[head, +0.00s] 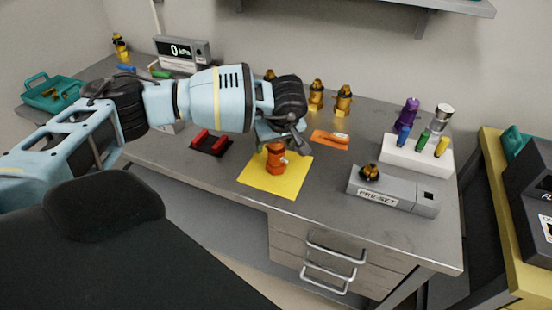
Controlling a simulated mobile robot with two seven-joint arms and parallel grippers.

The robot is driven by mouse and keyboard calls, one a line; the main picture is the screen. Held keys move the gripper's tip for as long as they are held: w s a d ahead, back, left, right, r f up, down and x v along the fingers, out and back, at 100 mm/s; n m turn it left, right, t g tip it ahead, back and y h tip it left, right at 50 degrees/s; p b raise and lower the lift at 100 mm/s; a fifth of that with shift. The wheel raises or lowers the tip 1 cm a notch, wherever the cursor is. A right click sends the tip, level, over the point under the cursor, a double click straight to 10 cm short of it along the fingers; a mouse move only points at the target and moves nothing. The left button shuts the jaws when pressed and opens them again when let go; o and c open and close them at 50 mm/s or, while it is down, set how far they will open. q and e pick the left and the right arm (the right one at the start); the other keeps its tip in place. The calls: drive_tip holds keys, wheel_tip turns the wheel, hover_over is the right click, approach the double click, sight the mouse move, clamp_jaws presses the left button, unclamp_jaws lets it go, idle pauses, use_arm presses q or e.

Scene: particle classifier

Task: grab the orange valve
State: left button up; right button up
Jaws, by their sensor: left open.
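The orange valve (275,160) stands upright on a yellow mat (262,184) near the middle of the desk in the head view. My left gripper (283,140) reaches in from the left and is just above and behind the valve. It is open, and its fingers partly cover the valve's top. I cannot tell whether they touch it. My right gripper is not in view.
A grey pre-set block (398,194) and a white holder (404,159) with coloured pieces stand to the right. A black tray (210,148) with red pieces lies left of the mat. Gold valves (343,101) stand behind.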

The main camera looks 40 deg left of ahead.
use_arm(q)
drive_tip(key=shift+w+a+f, duration=0.1)
drive_tip(key=shift+f, duration=0.25)
drive_tip(key=shift+c, duration=0.2)
drive_tip(key=shift+r, duration=0.1)
clamp_jaws()
